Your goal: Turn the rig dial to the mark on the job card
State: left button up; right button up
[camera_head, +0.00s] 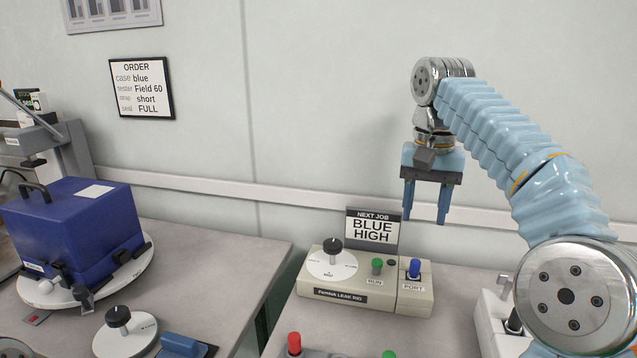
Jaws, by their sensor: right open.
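The leak rig (330,291) is a beige box on the right-hand bench. Its dial (332,259) is a white disc with a black knob on the left of its top; the marks around it are too small to read. A green RUN button (377,266) and a blue PORT plug (414,268) sit to its right. The job card (373,228) stands behind the rig and reads "NEXT JOB BLUE HIGH". My right gripper (426,219) points down, open and empty, above and behind the rig's right part, apart from it. My left gripper is out of view.
A blue case (72,231) sits on a round white turntable (140,270) on the left bench. Another white dial (125,334) is in front of it. An order board (142,88) hangs on the wall. A gap separates the benches. Red and green buttons show at the bottom edge.

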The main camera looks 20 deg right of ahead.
aim_at(332, 247)
jog(key=k+j, duration=1.2)
jog(key=j, duration=0.15)
